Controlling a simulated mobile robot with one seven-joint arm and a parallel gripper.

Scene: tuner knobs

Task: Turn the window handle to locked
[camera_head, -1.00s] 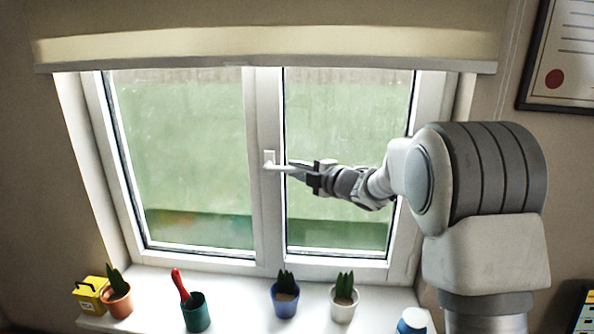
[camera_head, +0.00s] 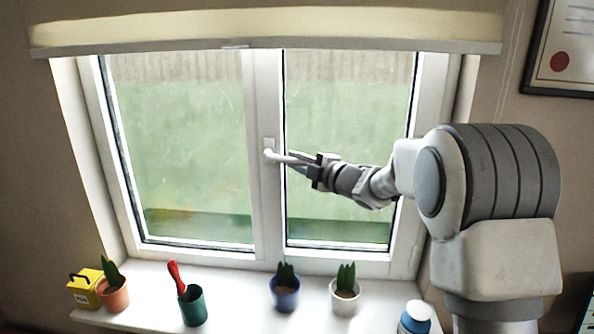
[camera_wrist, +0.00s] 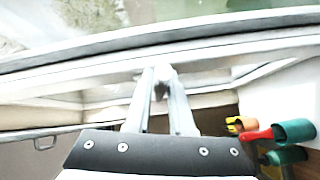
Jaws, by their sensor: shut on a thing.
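The white window handle (camera_head: 280,156) sits on the middle upright of the window frame. Its lever points right and slopes slightly down from its pivot. My gripper (camera_head: 298,164) comes from the right and is shut on the lever's outer part. In the wrist view, the two pale fingers of my gripper (camera_wrist: 160,88) come close together at the handle. The exact contact at the fingertips is small and blurred there.
On the sill (camera_head: 240,290) stand a yellow box (camera_head: 84,290), an orange pot (camera_head: 115,296), a green cup (camera_head: 193,308) with a red-handled tool, a blue pot (camera_head: 285,295), a white pot (camera_head: 344,298) and a blue-and-white bottle (camera_head: 414,318). A blind (camera_head: 260,28) hangs above.

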